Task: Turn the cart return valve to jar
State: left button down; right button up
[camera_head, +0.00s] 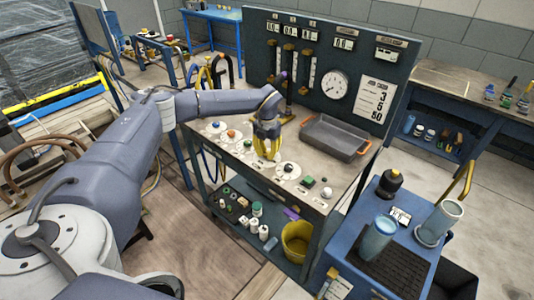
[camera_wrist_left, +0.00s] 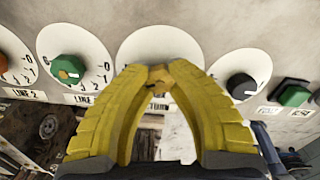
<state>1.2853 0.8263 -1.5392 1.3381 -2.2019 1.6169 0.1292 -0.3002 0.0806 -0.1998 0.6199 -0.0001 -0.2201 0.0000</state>
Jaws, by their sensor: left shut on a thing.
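The cart return valve's white round dial (camera_wrist_left: 160,42) is in the middle of the left wrist view, on the bench's control surface. Its label below shows only the letters "TURN" between my fingers. My left gripper (camera_wrist_left: 160,78) has its yellow fingers closed together at the lower edge of this dial, on a small brownish-yellow knob. The fingers hide most of the knob, and I cannot read its setting. In the head view my left gripper (camera_head: 267,152) points down onto the bench's front row of dials. My right gripper is not in view.
Beside it are a green knob (camera_wrist_left: 68,68), a black knob (camera_wrist_left: 240,86) and a green button (camera_wrist_left: 293,96). A grey tray (camera_head: 334,137) lies behind on the bench. A gauge panel (camera_head: 334,86) stands at the back. A blue cart (camera_head: 350,250) with cylinders stands right.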

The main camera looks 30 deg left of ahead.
aim_at(267, 153)
pick_arm(q)
jog(key=shift+m, duration=2.2)
jog(key=c, duration=1.1)
grip_release()
jog(key=shift+r, duration=0.1)
notch_tip(267, 153, up, 12)
jog(key=shift+f, duration=0.1)
jog(key=shift+a, duration=0.1)
